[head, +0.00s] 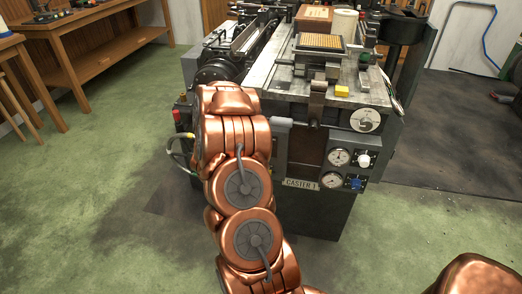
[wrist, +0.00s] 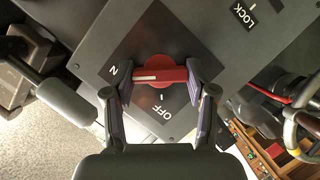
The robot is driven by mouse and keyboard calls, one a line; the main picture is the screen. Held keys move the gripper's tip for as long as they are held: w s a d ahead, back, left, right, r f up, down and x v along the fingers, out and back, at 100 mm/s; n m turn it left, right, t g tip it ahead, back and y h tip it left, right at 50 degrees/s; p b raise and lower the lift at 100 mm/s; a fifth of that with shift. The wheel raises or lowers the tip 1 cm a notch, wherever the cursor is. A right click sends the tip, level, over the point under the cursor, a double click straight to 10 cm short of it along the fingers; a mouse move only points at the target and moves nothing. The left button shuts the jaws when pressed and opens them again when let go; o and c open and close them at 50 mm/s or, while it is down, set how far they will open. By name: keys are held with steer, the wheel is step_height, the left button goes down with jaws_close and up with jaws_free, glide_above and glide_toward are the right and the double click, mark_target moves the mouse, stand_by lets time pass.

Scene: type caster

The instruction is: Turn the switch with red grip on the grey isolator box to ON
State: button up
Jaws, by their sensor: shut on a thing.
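The grey isolator box (wrist: 195,25) fills much of the wrist view. Its switch with red grip (wrist: 165,75) lies nearly level in the picture, on a dark square plate. The white line on the grip points left, towards a label of which only an N (wrist: 115,70) shows beside my left finger. The OFF label (wrist: 160,111) is below the grip, off the line. My gripper (wrist: 160,80) is shut on the red grip, one finger at each end. In the head view my copper arm hides the gripper, and I cannot make out the switch.
A LOCK label (wrist: 245,15) is at the upper right of the box. A grey rounded handle (wrist: 68,102) stands close left of my gripper. Cables (wrist: 292,125) are at the right. The caster machine (head: 310,160) stands before my arm; green floor is open at left.

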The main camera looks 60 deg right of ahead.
steer(key=o, duration=1.2)
steer(key=shift+c, duration=0.2)
steer(key=v, duration=0.7)
steer(key=shift+a, duration=0.3)
steer(key=shift+r, duration=0.1)
